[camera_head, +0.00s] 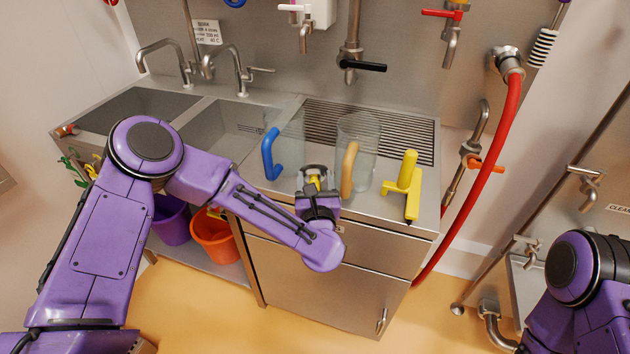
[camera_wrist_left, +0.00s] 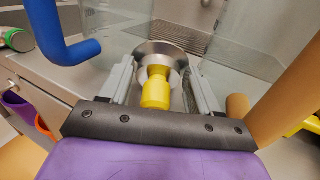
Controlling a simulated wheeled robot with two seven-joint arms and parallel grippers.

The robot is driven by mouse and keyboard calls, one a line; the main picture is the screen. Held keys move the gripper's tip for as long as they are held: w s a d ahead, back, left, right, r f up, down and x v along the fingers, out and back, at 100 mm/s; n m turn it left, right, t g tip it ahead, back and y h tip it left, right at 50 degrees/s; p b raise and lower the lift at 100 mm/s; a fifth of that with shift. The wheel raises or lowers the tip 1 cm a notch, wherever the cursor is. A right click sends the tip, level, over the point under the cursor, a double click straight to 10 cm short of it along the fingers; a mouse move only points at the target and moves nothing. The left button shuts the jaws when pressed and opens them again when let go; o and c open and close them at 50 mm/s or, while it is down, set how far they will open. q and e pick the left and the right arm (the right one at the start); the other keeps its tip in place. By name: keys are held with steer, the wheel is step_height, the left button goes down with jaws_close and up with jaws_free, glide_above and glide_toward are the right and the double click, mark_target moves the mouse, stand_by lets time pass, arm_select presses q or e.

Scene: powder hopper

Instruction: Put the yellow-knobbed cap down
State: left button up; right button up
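The yellow-knobbed cap (camera_wrist_left: 157,91) shows in the left wrist view as a yellow knob on a round metal disc, knob toward my palm. Its knob is also in the head view (camera_head: 317,184). My left gripper (camera_head: 317,178) is at the cap, above the counter's front part. Its fingers (camera_wrist_left: 161,82) stand either side of the knob, with narrow gaps visible. Whether the fingertips touch the disc is unclear, and I cannot tell whether the cap rests on the counter. My right gripper is out of view; only part of my right arm shows.
A clear jug with a blue handle (camera_head: 270,155) stands left of the gripper. One with a tan handle (camera_head: 349,168) stands close on its right. A yellow tool (camera_head: 408,184) is farther right on the steel counter (camera_head: 386,211). Sinks lie left; taps hang behind.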

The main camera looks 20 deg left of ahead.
arm_select(q)
steer(key=shift+r, duration=0.25)
steer(key=b+v, duration=0.3)
steer(key=v, duration=0.9)
steer(key=shift+b, duration=0.4)
steer(key=shift+f, duration=0.2)
